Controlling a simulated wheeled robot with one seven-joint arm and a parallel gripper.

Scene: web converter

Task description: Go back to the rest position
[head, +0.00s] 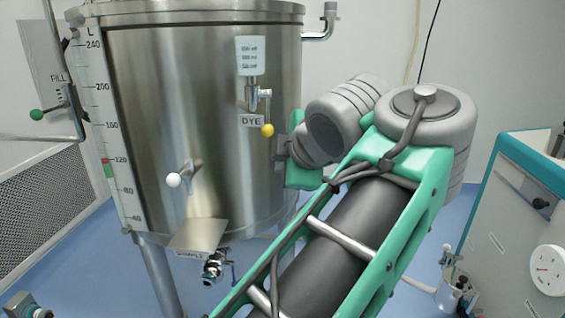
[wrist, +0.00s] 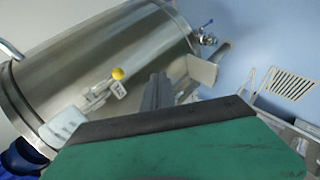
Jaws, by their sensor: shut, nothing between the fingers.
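My arm reaches up from the bottom of the head view and bends at grey joints on the right. My gripper (head: 282,148) is at the arm's end, beside the right side of the steel tank, partly hidden by the wrist joints. In the wrist view its grey fingers (wrist: 158,92) stick out past the dark edge of the green housing, close together and empty. I cannot tell the exact gap between the gripper and the tank wall.
The steel tank (head: 135,75) carries a dye cup (head: 251,56), a yellow-knobbed lever (head: 267,130), a white-knobbed tap (head: 173,180) and a small shelf (head: 198,235). A fill lever with a green knob (head: 37,114) is left. A cabinet (head: 505,225) stands right.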

